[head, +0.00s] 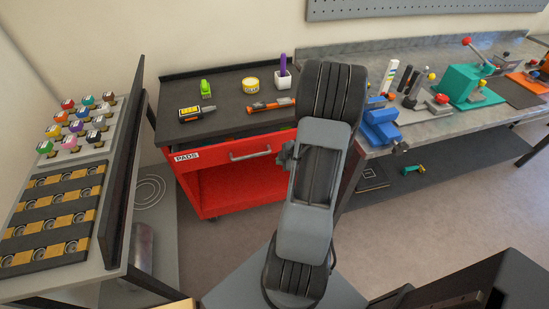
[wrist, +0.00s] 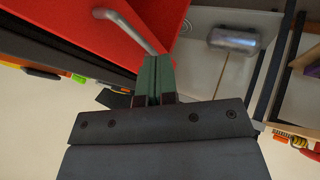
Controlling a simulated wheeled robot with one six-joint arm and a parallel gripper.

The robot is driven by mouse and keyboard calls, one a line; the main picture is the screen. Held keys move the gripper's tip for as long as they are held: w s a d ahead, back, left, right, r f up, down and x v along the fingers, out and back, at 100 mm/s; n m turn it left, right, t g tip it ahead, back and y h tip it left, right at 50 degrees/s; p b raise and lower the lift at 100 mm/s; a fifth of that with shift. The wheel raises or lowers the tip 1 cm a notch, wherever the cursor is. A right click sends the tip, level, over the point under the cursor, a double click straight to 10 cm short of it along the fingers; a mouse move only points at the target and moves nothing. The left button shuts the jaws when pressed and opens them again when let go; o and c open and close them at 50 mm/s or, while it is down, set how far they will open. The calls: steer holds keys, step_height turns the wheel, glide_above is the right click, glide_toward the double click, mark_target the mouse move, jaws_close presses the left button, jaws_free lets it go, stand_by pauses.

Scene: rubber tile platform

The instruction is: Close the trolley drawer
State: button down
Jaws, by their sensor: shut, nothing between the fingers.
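The red trolley (head: 235,190) stands against the back wall with a dark top. Its red drawer (head: 200,163) carries a PADS label and a grey bar handle (head: 250,154). The drawer front appears to stand slightly out from the top's front edge; how far is hard to tell. In the wrist view the red drawer front (wrist: 75,28) fills the upper left, with the handle (wrist: 128,27) running down towards my fingertips. My gripper (wrist: 157,62) is shut and empty, close by the handle's end; I cannot tell whether they touch. In the head view my arm hides the gripper and the trolley's right side.
A rack with colored-cap bottles (head: 75,125) stands at the left. On the trolley top lie a green item (head: 206,88), a tape roll (head: 250,85) and tools. A grey workbench (head: 430,125) with a blue vise (head: 382,125) is at the right.

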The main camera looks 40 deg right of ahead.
steer(key=w+f+b, duration=0.1)
steer(key=w+f, duration=0.5)
steer(key=w, duration=0.3)
steer(key=shift+d, duration=0.15)
steer(key=shift+w, duration=0.15)
